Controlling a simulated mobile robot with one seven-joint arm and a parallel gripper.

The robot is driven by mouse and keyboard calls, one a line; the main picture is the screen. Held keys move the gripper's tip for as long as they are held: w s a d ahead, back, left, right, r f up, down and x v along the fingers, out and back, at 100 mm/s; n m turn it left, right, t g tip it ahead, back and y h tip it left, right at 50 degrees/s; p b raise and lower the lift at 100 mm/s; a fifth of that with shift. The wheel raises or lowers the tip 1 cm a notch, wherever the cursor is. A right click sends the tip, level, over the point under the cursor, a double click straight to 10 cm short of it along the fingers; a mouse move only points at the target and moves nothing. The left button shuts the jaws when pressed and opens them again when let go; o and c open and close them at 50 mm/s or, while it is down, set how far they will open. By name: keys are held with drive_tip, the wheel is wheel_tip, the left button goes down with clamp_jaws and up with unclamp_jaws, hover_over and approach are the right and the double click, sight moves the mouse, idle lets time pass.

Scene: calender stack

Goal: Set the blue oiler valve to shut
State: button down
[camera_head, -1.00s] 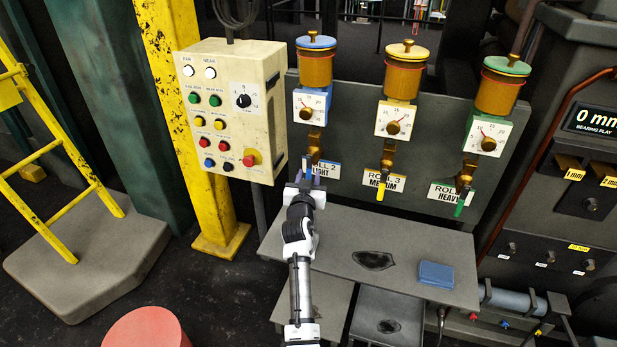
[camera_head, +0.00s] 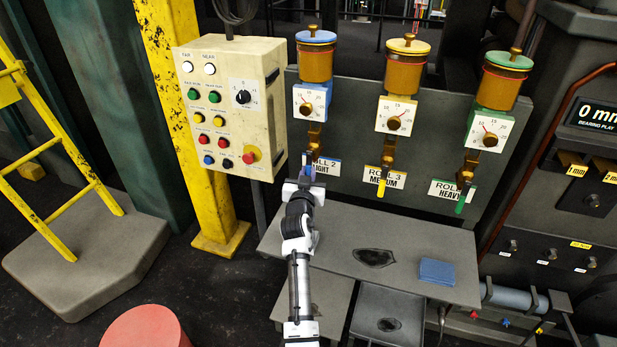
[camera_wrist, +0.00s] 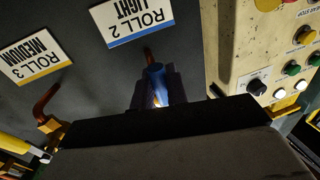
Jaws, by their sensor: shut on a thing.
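The blue-lidded oiler (camera_head: 316,62) is leftmost of three amber oilers on the grey panel, above the ROLL 2 LIGHT label (camera_head: 326,167). Its brass valve (camera_head: 314,136) sits under its white dial. My gripper (camera_head: 305,178) is at this valve, just left of the label, with my arm reaching up from below. In the wrist view, my gripper (camera_wrist: 156,92) is shut on the blue valve handle (camera_wrist: 156,74), whose end shows between the fingers. The fingers hide much of the handle, so its exact angle is hard to tell.
The yellow valve handle (camera_head: 382,187) and green valve handle (camera_head: 462,201) hang down to the right. A cream button box (camera_head: 228,110) stands close on the left. A grey shelf (camera_head: 340,250) below carries a blue block (camera_head: 437,272).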

drive_tip(key=m+b, duration=0.1)
drive_tip(key=b, duration=0.1)
drive_tip(key=shift+w+a+f+b, duration=0.1)
drive_tip(key=shift+a+f+b, duration=0.25)
drive_tip(key=shift+f, duration=0.05)
drive_tip(key=w+a+r+m+h+b, duration=0.1)
drive_tip(key=a+r+m+h+b, duration=0.1)
drive_tip(key=m+b, duration=0.7)
drive_tip(key=a+r+m+t+h+b, duration=0.1)
drive_tip(key=r+m+b, duration=0.4)
drive_tip(key=m+b, duration=0.5)
drive_tip(key=shift+w+a+h+b, duration=0.45)
drive_tip(key=shift+a+b, duration=0.65)
drive_tip(key=shift+b, duration=2.9)
drive_tip(key=shift+s+r, duration=0.1)
drive_tip(key=shift+r, duration=0.05)
drive_tip(key=c, duration=1.4)
unclamp_jaws()
drive_tip(key=shift+c, duration=0.2)
drive_tip(key=shift+s, duration=0.1)
